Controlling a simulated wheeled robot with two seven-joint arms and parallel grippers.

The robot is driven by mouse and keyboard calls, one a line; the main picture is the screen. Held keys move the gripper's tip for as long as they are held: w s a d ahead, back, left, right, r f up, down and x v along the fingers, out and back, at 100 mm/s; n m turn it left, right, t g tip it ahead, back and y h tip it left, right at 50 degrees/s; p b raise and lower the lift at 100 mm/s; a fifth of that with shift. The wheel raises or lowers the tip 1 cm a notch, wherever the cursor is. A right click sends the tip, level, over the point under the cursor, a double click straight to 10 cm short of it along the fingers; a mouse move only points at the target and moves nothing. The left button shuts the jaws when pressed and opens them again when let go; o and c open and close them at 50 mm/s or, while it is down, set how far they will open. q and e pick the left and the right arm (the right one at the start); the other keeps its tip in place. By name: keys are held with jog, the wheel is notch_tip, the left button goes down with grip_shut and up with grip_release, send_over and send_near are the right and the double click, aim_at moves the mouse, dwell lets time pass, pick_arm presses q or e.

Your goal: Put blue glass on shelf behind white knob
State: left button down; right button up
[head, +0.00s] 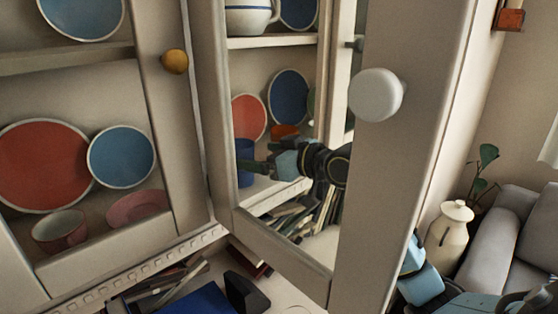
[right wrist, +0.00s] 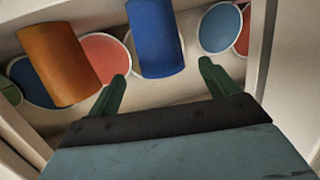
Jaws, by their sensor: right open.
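The blue glass (right wrist: 155,38) stands inside the cabinet, on the shelf seen through the door frame with the white knob (head: 376,95). In the head view only part of the blue glass (head: 245,163) shows, at the left edge of that opening. My right gripper (right wrist: 162,82) is open and empty, its green fingers spread either side of the glass's lower end and short of it. In the head view, my right gripper (head: 255,168) reaches to the glass from the right, partly hidden by the door frame. My left gripper is out of view.
An orange glass (right wrist: 58,65) stands left of the blue one in the wrist view. Blue plates (head: 288,97) and a red plate (head: 248,117) lean behind. The door frame (head: 290,262) borders the arm's space. Books (head: 155,288) lie below.

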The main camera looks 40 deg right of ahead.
jog(key=shift+b+v, duration=0.3)
jog(key=shift+v, duration=2.05)
